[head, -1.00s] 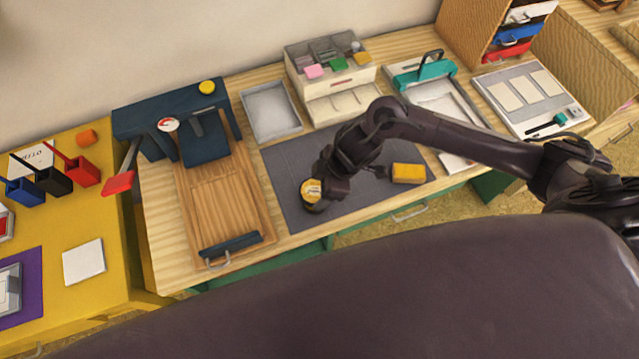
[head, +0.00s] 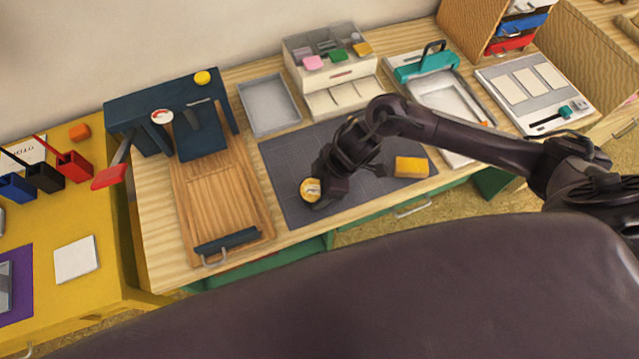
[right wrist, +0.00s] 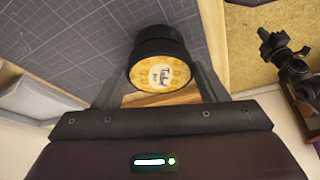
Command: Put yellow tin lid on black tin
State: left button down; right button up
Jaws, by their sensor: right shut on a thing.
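The round yellow-labelled tin lid (head: 310,189) is at my right gripper (head: 319,193), over the front left part of the grey mat. In the right wrist view the lid (right wrist: 160,73) faces the camera, with the two fingers on either side of it. My right gripper is shut on the lid. The round black tin (right wrist: 158,37) shows directly behind the lid in that view. The two line up closely, and I cannot tell whether the lid is fully seated. My left gripper is not in view.
A yellow block (head: 412,167) lies on the grey mat (head: 283,160) to the right. A wooden press board with a dark blue frame (head: 150,109) stands left. A grey tray (head: 270,106), a drawer box (head: 340,82) and a teal-clamped tray (head: 425,64) line the back.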

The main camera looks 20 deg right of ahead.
jog(key=shift+f+b, duration=0.8)
jog(key=shift+f, duration=0.4)
dwell(0.5)
jog(key=o, duration=1)
jog(key=shift+o, duration=0.2)
jog(key=shift+r, duration=0.15)
jog(key=w+v, duration=0.1)
jog(key=v, duration=0.6)
jog(key=shift+s+r, duration=0.25)
jog(key=shift+s, duration=0.3)
jog(key=shift+d, duration=0.15)
